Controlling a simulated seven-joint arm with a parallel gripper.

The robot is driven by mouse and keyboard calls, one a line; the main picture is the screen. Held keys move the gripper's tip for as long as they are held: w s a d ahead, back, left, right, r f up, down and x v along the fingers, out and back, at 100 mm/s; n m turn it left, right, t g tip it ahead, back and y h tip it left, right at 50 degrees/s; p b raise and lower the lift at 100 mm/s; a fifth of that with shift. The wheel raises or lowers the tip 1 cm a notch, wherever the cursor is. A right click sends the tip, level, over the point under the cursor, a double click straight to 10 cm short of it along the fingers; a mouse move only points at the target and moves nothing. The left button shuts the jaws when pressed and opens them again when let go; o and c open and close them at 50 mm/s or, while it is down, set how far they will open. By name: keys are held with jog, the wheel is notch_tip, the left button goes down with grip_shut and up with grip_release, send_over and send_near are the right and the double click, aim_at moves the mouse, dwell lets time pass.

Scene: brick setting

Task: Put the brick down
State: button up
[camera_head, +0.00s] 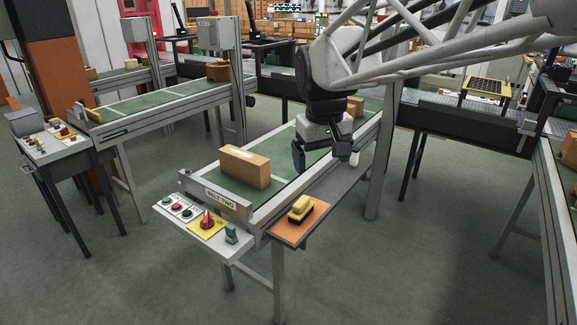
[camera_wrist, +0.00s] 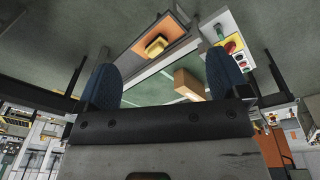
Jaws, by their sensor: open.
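A tan brick (camera_head: 245,167) stands on its long edge on the green belt (camera_head: 283,155), near the end with the plate "BELT TWO". It also shows in the wrist view (camera_wrist: 188,84), beyond my fingers. My gripper (camera_head: 325,158) is open and empty. It hangs above the right side of the belt, to the right of the brick and apart from it. In the wrist view its two blue-padded fingers (camera_wrist: 165,85) are spread wide with nothing between them.
A yellow and black object (camera_head: 300,208) lies on the orange side shelf (camera_head: 288,232). A control panel (camera_head: 204,222) with buttons is at the belt's front end. More bricks (camera_head: 355,105) are farther up the belt behind my gripper. Another belt (camera_head: 160,97) runs at the left.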

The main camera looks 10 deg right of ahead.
jog(key=s+d+f+m, duration=0.1)
jog(key=s+f, duration=0.3)
jog(key=s, duration=0.6)
jog(key=s+d+f+m+t, duration=0.1)
jog(key=s+f, duration=0.4)
jog(key=s, duration=0.5)
